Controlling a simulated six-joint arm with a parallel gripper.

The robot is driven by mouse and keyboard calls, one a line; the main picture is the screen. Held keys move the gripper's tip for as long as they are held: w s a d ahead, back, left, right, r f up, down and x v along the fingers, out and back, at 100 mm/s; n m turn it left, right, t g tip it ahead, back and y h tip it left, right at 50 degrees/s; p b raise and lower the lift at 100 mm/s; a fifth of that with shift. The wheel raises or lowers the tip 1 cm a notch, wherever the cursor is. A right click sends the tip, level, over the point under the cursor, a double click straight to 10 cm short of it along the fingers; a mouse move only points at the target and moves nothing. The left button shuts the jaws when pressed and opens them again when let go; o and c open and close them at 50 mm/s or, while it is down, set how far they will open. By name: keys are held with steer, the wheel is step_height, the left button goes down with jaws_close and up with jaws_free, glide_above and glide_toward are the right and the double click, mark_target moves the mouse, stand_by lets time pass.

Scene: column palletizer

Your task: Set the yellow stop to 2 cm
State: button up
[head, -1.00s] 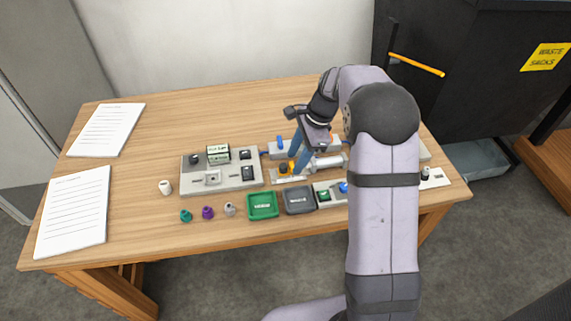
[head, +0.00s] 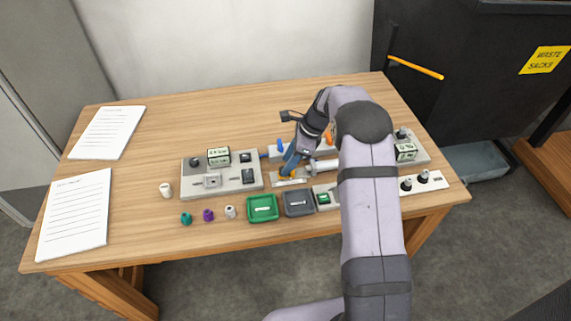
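The yellow stop (head: 285,176) is a small yellow piece on a light strip, or scale plate (head: 291,183), near the middle of the table. My gripper (head: 288,168) points down at the stop, with its blue fingers at or just above it. I cannot tell whether the fingers touch the stop or how far apart they are. Any scale marks are too small to read, so the stop's setting cannot be told. A silver cylinder (head: 323,165) lies just right of the stop, partly behind my arm.
A grey control panel (head: 222,185) stands left of the stop. A green tray (head: 263,208) and a dark grey tray (head: 299,203) sit in front. A purple part (head: 208,215) and other small parts lie front left. Another panel (head: 405,152) is at right.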

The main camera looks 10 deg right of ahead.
steer(key=shift+x, duration=1.25)
steer(key=shift+c, duration=0.2)
jaws_close()
steer(key=shift+d+p, duration=0.3)
steer(key=shift+d, duration=0.95)
steer(key=shift+o, duration=0.2)
jaws_free()
steer(key=shift+r, duration=0.15)
steer(key=b+v, duration=0.2)
steer(key=v, duration=0.5)
steer(key=shift+d, duration=0.15)
